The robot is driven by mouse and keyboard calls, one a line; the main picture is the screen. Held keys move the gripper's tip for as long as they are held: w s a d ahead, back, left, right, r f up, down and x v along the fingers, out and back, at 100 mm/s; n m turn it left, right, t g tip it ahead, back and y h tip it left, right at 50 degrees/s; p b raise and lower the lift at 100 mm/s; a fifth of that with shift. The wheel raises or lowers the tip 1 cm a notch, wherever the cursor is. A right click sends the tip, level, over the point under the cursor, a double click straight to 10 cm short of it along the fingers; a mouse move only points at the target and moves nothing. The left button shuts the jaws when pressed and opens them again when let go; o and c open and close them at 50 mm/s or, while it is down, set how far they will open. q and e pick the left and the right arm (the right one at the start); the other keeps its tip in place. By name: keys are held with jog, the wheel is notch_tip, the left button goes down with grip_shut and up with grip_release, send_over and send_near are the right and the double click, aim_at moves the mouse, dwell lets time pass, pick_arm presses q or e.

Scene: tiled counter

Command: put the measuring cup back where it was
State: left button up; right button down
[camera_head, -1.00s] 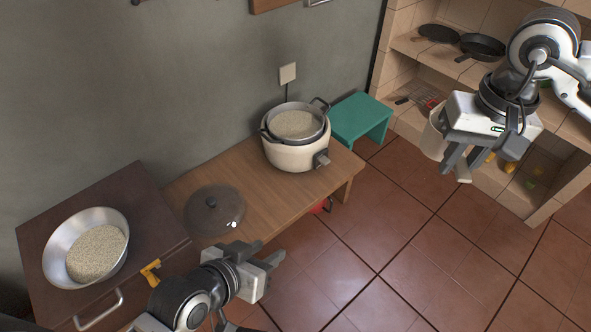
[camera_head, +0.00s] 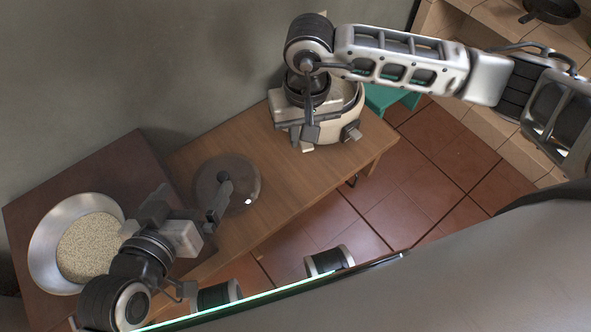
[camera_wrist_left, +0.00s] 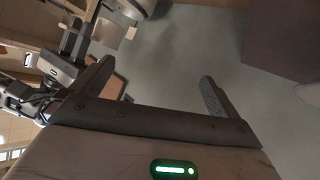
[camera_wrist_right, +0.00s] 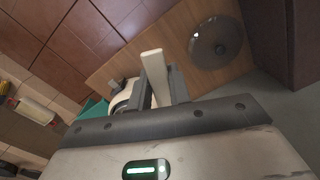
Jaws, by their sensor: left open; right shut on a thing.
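My right gripper (camera_head: 306,138) is over the rice cooker (camera_head: 345,129) on the wooden table. It is shut on the measuring cup's cream handle (camera_wrist_right: 153,72), which stands out between the fingers in the right wrist view. The handle's end (camera_head: 307,148) shows below the fingers in the head view. The cup's body is mostly hidden there by my gripper and wrist, so I cannot tell its tilt or whether it touches the cooker. My left gripper (camera_head: 187,203) is open and empty, above the table area between the metal bowl and the lid.
A metal bowl of grain (camera_head: 44,251) sits on the dark cabinet (camera_head: 125,165) at left. A dark glass lid (camera_head: 241,178) lies on the wooden table (camera_head: 272,188). A teal stool (camera_head: 385,98) stands behind the cooker. Tiled shelves (camera_head: 465,130) are at right.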

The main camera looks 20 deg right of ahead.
jog(key=s+a+f+b, duration=0.2)
jog(key=s+a+f, duration=0.15)
jog(key=f, duration=0.35)
jog(key=s+a+f+b, duration=0.2)
jog(key=s+a+f, duration=0.15)
jog(key=f, duration=0.35)
jog(key=w+d+f+b, duration=0.2)
jog(key=w+d+f, duration=0.2)
jog(key=w, duration=0.1)
jog(key=w+d+f+b, duration=0.3)
jog(key=w+d+f, duration=0.1)
jog(key=d+f, duration=0.1)
jog(key=shift+w+f, duration=0.3)
jog(key=shift+w, duration=0.05)
notch_tip(320, 180, down, 3)
jog(key=shift+w+d+f+b, duration=0.15)
jog(key=shift+b, duration=0.85)
pick_arm(q)
notch_tip(320, 180, up, 7)
jog(key=w+d+t+h, duration=0.1)
jog(key=w+t+h, duration=0.1)
jog(key=t, duration=0.3)
jog(key=shift+d+t+h, duration=0.3)
jog(key=shift+d+h, duration=0.05)
jog(key=shift+h, duration=0.55)
jog(key=shift+w, duration=0.15)
